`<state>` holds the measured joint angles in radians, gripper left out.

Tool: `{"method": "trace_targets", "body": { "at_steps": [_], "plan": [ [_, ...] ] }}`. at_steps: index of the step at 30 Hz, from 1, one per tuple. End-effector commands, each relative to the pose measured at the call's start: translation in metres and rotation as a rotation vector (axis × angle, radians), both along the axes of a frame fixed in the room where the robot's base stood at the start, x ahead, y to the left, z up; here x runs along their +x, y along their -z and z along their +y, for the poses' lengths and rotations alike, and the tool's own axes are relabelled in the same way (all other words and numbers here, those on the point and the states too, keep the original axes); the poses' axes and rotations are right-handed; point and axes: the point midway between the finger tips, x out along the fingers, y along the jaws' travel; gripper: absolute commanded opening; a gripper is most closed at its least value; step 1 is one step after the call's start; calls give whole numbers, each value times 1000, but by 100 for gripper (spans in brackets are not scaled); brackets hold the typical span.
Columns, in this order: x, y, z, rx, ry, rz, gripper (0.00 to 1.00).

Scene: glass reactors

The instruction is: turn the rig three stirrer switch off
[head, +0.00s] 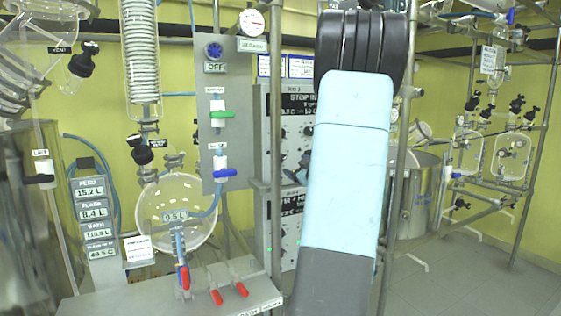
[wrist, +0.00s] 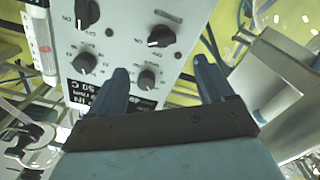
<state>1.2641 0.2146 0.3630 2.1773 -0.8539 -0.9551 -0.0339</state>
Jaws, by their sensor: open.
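My gripper (wrist: 160,66) is open and empty in the wrist view, its two blue-grey fingers spread toward a grey control panel (wrist: 118,35). The panel appears upside down there. It carries two black switch knobs, one at the top left (wrist: 87,12) and one to the right (wrist: 161,35), with ON lettering beside them. Two smaller dials, left (wrist: 84,63) and right (wrist: 146,79), sit nearer the fingers. The rig label is too small to read surely.
A valve board (head: 232,100), a round glass vessel (head: 190,190) and a bench with red-handled valves (head: 150,300) lie left. Open floor (head: 480,290) shows at right.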

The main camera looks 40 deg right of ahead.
Motion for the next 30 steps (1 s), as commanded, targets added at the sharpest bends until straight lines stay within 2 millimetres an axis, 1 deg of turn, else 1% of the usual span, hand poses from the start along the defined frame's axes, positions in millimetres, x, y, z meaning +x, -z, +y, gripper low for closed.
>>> {"method": "trace_targets", "body": {
  "at_steps": [1, 6, 15, 21, 30],
  "plan": [
    [11, 0, -1, 1, -5, -2, 81],
    [42, 0, -5, 0, -9, 0, 81],
    [90, 0, -15, 2, -10, -2, 81],
    [107, 0, -19, 0, -10, 0, 81],
    [111, 0, -20, 0, -9, 0, 81]
  ]
}}
